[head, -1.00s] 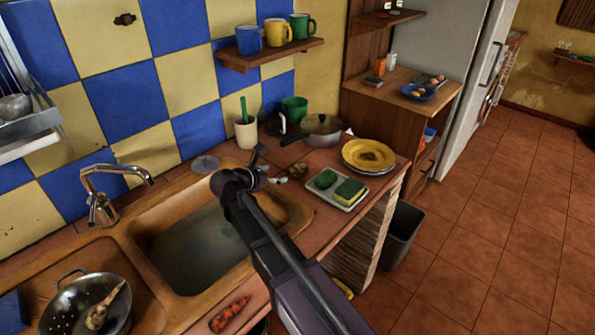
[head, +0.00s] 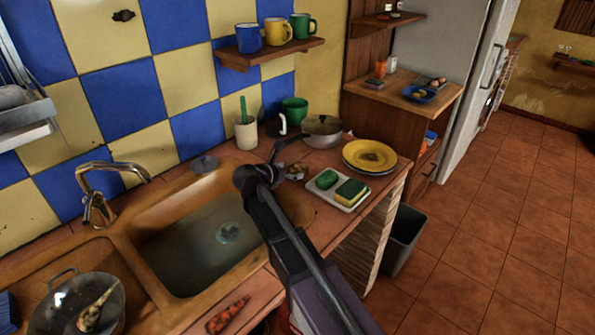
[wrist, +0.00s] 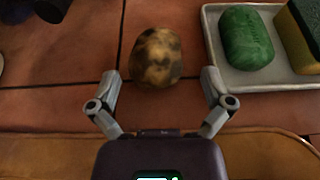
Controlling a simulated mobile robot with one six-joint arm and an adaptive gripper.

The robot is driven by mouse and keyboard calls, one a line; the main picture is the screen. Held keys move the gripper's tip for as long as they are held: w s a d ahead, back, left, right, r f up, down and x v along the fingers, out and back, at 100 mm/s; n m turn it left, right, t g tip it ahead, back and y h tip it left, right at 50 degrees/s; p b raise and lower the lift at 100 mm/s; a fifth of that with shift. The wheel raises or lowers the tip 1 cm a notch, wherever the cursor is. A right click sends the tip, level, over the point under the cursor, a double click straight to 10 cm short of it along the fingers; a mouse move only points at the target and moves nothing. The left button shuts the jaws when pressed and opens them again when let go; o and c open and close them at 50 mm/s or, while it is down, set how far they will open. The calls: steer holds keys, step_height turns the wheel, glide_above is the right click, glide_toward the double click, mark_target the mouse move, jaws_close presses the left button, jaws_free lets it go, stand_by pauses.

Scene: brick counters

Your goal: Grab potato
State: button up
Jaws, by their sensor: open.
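The potato (wrist: 156,57) is brown with dark patches and lies on the tiled counter in the wrist view. My gripper (wrist: 162,75) is open, with one finger to each side of the potato's near end. The fingers are apart from it. In the head view my gripper (head: 277,158) is over the counter just right of the sink, and it hides part of the spot where the potato lies.
A tray (head: 349,206) with a green soap (head: 327,179) and a sponge (head: 350,191) stands right of the potato. A lidded pan (head: 322,129) and stacked plates (head: 368,157) are behind. The sink (head: 165,285) lies left.

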mark_target(300, 168)
steer(key=shift+a+b+x, duration=0.25)
steer(key=shift+b+x, duration=0.75)
steer(key=shift+x, duration=1.25)
steer(key=shift+w+d+f, duration=0.2)
steer(key=shift+w+d, duration=0.1)
steer(key=shift+w, duration=0.1)
steer(key=c, duration=1)
